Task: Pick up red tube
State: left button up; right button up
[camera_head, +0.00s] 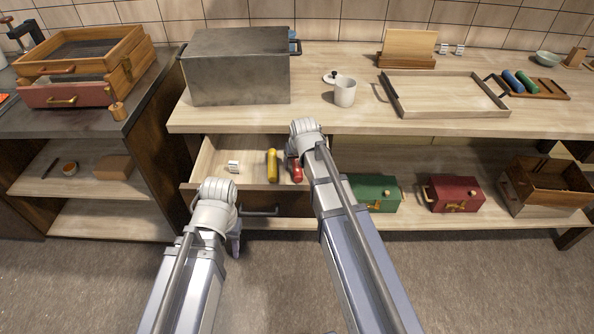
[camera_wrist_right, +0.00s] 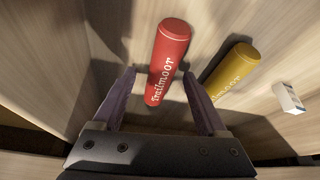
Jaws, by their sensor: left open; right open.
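The red tube (camera_head: 296,170) lies in the open wooden drawer (camera_head: 209,160), next to a yellow tube (camera_head: 272,166). In the right wrist view the red tube (camera_wrist_right: 168,62), lettered "Trailmoor", lies ahead of my right gripper (camera_wrist_right: 160,88), with its near end between the two fingertips. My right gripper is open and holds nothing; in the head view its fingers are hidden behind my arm. My left gripper (camera_head: 236,240) hangs in front of the drawer at the lower left, mostly hidden by its wrist.
The yellow tube (camera_wrist_right: 231,73) lies just right of the red tube in the right wrist view, close to one finger. A small white box (camera_wrist_right: 288,98) lies beyond it. Drawer walls surround them. A green box (camera_head: 375,193) and a red box (camera_head: 453,194) stand on the lower shelf.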

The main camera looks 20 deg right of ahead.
grip_shut()
dwell(0.6)
